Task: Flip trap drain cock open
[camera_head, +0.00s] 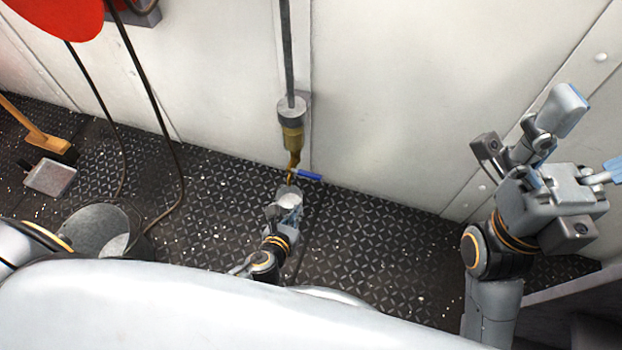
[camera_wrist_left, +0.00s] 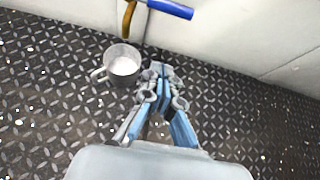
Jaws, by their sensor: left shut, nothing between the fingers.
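The brass drain cock (camera_head: 291,150) hangs at the lower end of a vertical pipe by the white wall. Its blue lever (camera_head: 309,174) points sideways to the right; the lever also shows at the top of the left wrist view (camera_wrist_left: 171,9), with the brass spout (camera_wrist_left: 128,18) beside it. A grey metal mug (camera_wrist_left: 122,68) with pale contents stands on the deck below the spout. My left gripper (camera_wrist_left: 162,72) is shut and empty, right of the mug and apart from the lever. My right gripper (camera_head: 588,138) is open and empty at the far right.
A grey bucket (camera_head: 75,226) stands at the left on the dark riveted deck (camera_head: 375,240). A dustpan (camera_head: 50,177) and an orange-yellow brush (camera_head: 42,138) are farther left. Dark hoses (camera_head: 160,120) hang by a red object (camera_head: 55,15). Deck right of the mug is clear.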

